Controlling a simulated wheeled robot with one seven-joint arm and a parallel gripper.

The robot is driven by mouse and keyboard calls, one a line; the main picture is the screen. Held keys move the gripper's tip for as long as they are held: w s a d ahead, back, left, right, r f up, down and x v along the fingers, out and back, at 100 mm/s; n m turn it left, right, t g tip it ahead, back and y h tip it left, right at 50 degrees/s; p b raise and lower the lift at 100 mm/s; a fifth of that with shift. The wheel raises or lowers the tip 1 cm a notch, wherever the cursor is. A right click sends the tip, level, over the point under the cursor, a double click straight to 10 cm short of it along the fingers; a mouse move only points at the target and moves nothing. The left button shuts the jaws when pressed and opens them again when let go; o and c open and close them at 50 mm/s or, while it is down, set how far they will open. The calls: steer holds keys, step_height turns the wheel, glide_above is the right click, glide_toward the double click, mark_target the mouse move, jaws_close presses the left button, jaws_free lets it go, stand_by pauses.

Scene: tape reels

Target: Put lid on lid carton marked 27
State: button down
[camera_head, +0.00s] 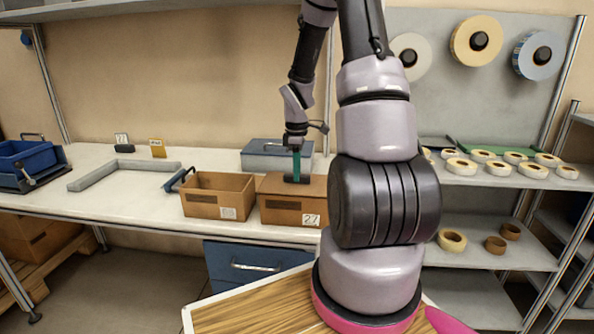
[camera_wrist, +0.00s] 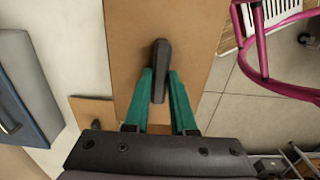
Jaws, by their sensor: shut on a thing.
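A brown carton (camera_head: 290,215) stands at the front edge of the white table, with a white label (camera_head: 312,220) that appears to read 27. A flat brown lid (camera_head: 273,184) with a dark bar handle lies at its top; whether it is fully seated I cannot tell. My gripper (camera_head: 296,176) points down over it. In the wrist view, the green fingers of my gripper (camera_wrist: 160,88) are shut on the dark handle (camera_wrist: 158,60) of the brown lid (camera_wrist: 125,30). The carton's walls are hidden below the lid there.
An open brown carton (camera_head: 200,206) stands close on the left. A grey-blue box (camera_head: 262,162) with a handle is just behind. A grey angled frame (camera_head: 110,174), small signs (camera_head: 157,147) and a blue bin (camera_head: 25,155) are further left. Tape reels (camera_head: 490,168) fill the right shelves.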

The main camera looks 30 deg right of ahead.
steer(key=c, duration=0.7)
jaws_free()
steer(key=shift+o, duration=0.2)
step_height(320, 180, up, 11)
